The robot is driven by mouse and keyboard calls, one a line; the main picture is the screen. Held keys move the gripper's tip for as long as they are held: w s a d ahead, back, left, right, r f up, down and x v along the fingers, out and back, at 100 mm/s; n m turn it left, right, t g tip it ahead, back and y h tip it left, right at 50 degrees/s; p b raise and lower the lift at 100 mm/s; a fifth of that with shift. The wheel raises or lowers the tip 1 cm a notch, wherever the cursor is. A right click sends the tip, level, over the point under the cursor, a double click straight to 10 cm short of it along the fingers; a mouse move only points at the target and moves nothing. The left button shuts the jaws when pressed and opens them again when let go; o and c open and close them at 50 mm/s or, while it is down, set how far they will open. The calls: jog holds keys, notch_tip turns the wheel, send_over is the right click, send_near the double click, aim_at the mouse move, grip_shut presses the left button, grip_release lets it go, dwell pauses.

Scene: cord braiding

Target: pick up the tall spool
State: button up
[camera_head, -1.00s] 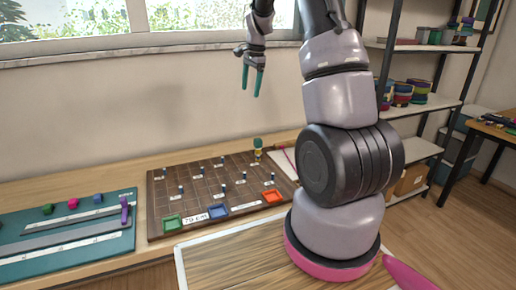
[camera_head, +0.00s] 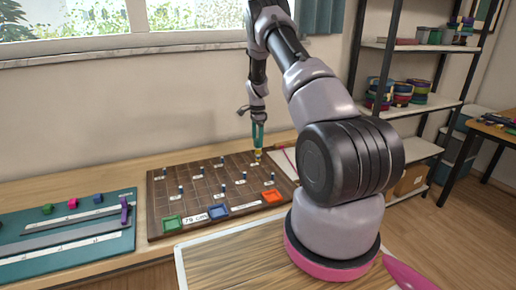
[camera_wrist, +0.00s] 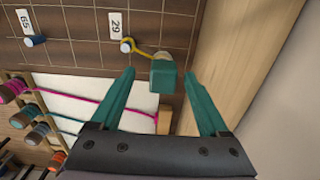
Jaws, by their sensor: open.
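The tall spool (camera_head: 258,157) stands at the back right corner of the brown pegboard, with yellow showing low on it. In the wrist view I look down on its teal top (camera_wrist: 163,76), and a yellow cord (camera_wrist: 142,50) runs from it around a peg by the label 29. My gripper (camera_head: 258,143) points down over the spool. In the wrist view its two teal fingers are apart, one on each side of the spool, with gaps showing.
The brown pegboard (camera_head: 210,190) carries several pegs and coloured trays at its front. Spools with pink and teal cords (camera_wrist: 35,115) lie close by in the wrist view. A teal mat (camera_head: 100,255) with small blocks is at the left. Bare wood (camera_wrist: 235,60) lies beyond the board's edge.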

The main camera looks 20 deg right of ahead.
aim_at(257, 147)
jog(key=f, duration=0.5)
jog(key=shift+w+f, duration=0.2)
jog(key=shift+w, duration=0.05)
grip_shut()
